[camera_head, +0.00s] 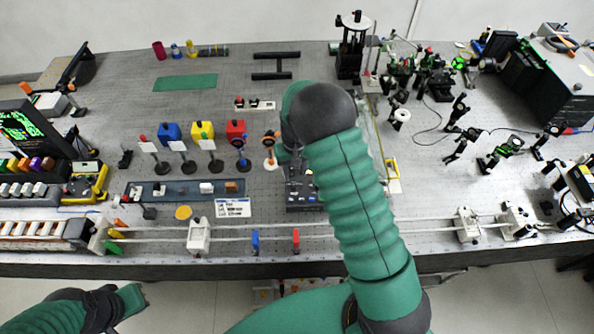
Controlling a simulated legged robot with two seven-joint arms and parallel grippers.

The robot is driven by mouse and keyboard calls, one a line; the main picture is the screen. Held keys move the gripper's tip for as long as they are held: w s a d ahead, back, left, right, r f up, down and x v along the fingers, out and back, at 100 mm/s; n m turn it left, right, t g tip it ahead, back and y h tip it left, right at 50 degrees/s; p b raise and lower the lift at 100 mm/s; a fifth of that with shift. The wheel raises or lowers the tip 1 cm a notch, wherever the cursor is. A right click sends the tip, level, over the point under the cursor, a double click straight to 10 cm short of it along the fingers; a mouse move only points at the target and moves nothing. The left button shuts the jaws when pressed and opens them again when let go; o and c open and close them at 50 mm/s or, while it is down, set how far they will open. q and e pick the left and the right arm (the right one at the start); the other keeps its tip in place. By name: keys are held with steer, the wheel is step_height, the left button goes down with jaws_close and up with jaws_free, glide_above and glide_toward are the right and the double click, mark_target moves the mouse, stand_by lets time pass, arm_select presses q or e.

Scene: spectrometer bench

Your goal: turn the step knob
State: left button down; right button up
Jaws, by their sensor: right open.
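My right arm (352,195) reaches up from the bottom centre and bends down at its dark rounded joint. My right gripper (296,168) is below that bend, mostly hidden by the arm, over a small black device (304,197) on the bench. It is open; I cannot tell whether it touches the device. I cannot make out the step knob, which may be hidden by the arm or too small to see.
A rail (340,232) with white, blue and red carriers runs along the front edge of the bench (220,95). Several coloured-block stands (201,131) and a label card (233,208) are left of the device. Optics mounts (437,85) crowd the right.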

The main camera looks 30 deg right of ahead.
steer(key=shift+w+a+r, duration=0.1)
steer(key=shift+a+r, duration=0.2)
steer(key=shift+r, duration=0.35)
steer(key=shift+w+a+r+p, duration=0.15)
steer(key=shift+r+p, duration=0.15)
steer(key=shift+p, duration=0.2)
step_height(320, 180, up, 8)
steer(key=p, duration=0.6)
glide_above(293, 184)
arm_select(q)
steer(key=w+p+v, duration=0.2)
steer(key=v, duration=0.7)
steer(key=shift+w+r, duration=0.3)
steer(key=shift+r, duration=0.2)
arm_select(e)
steer(key=r, duration=0.3)
steer(key=shift+d+r, duration=0.2)
steer(key=shift+d, duration=0.15)
arm_select(q)
steer(key=shift+a, duration=0.35)
arm_select(e)
steer(key=shift+a, duration=0.3)
